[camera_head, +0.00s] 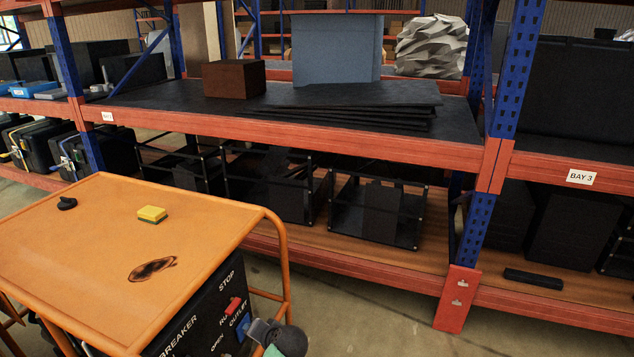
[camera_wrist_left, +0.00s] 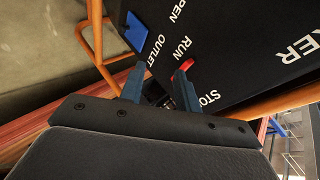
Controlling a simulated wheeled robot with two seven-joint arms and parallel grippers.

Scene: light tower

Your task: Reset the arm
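The black control panel (camera_head: 200,318) is on the end of the orange cart, with the words STOP, RUN, OUTLET, OPEN and BREAKER. Its red switch (camera_head: 233,305) sits between STOP and RUN. A blue outlet cover (camera_head: 243,327) is below. In the left wrist view the panel appears turned over, with the red switch (camera_wrist_left: 181,71) by the right fingertip and the blue cover (camera_wrist_left: 136,34) beyond the left one. I cannot tell whether a finger touches the switch. My left gripper (camera_wrist_left: 160,78) is open, with nothing seen between its fingers. My right gripper is out of view.
The orange cart top (camera_head: 100,250) carries a yellow-green sponge (camera_head: 152,214), a small black object (camera_head: 67,203) and a dark stain. An orange tubular rail (camera_head: 281,250) runs around the cart. Behind are loaded shelves with red beams (camera_head: 300,138). Some floor shows between.

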